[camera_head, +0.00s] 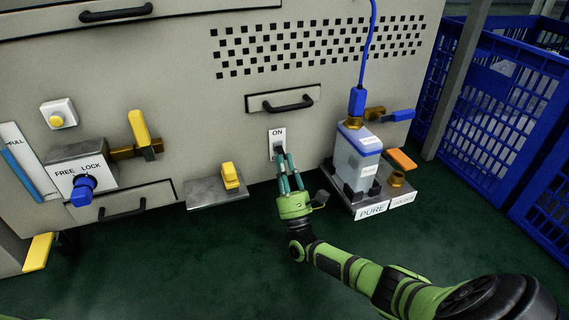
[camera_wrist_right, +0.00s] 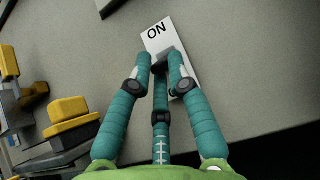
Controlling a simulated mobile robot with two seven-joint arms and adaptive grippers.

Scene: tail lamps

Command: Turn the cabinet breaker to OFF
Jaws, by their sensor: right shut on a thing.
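The cabinet breaker (camera_head: 277,141) is a small white plate marked ON at its top, set on the grey cabinet face in the head view. It also shows in the right wrist view (camera_wrist_right: 156,38), where a dark lever sits partly hidden behind the fingers. My right gripper (camera_head: 289,163) is green with teal fingers and reaches up to the breaker. In the right wrist view the fingertips (camera_wrist_right: 163,62) are closed in around the dark lever. The word at the plate's lower end is hidden by the fingers. My left gripper is not in view.
A drawer handle (camera_head: 288,103) is above the breaker. A yellow block on a grey ledge (camera_head: 215,193) stands to the left. Blue crates (camera_head: 505,110) are at far right.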

